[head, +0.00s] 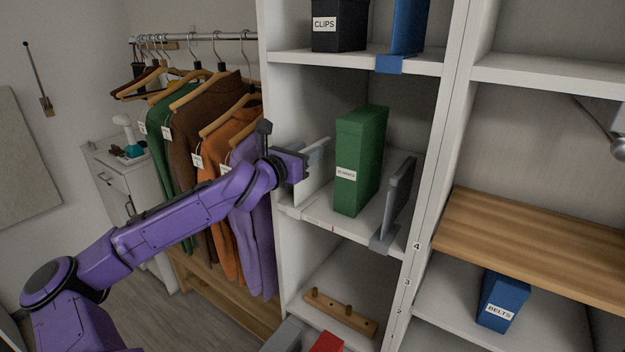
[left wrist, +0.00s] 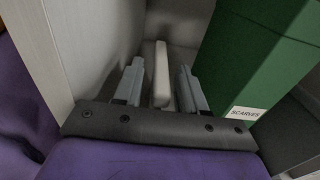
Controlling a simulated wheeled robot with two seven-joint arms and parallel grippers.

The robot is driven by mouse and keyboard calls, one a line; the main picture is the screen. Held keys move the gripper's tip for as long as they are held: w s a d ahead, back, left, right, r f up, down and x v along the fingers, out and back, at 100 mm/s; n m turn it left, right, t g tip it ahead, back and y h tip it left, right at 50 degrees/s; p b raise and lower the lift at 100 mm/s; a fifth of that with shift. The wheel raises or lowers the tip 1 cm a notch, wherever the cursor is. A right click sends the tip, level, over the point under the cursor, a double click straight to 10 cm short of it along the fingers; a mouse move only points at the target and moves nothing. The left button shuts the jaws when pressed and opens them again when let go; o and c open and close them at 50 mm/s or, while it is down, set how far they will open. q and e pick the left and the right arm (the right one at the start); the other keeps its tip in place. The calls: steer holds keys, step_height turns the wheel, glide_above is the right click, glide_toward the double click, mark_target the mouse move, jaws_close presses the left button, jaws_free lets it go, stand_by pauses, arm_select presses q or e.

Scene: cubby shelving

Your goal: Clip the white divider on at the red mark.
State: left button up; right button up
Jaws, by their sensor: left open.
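The white divider (head: 312,181) stands upright at the left end of the middle shelf, left of the green SCARVES box (head: 358,165). Its foot appears to be at the shelf's front edge. The red mark (head: 333,229) is on that front edge, right of the divider and below the green box. My left gripper (head: 312,151) is at the upper front of the divider. In the left wrist view the open fingers (left wrist: 159,76) stand on either side of the divider's pale edge (left wrist: 161,62), with gaps visible. My right gripper is out of view.
A grey divider (head: 398,200) is clipped on right of the green box. The shelf's side wall (left wrist: 52,55) is close on the left of my gripper. Hanging clothes (head: 195,130) are left of the unit. A wooden peg rail (head: 340,313) lies on the shelf below.

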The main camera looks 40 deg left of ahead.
arm_select(q)
steer(key=shift+s+r, duration=0.1)
steer(key=shift+s, duration=0.05)
steer(key=shift+c, duration=1.3)
jaws_close()
steer(key=shift+s, duration=0.15)
steer(key=s, duration=0.3)
steer(key=s+p, duration=0.1)
steer(key=shift+s+d, duration=0.25)
steer(key=shift+d, duration=0.05)
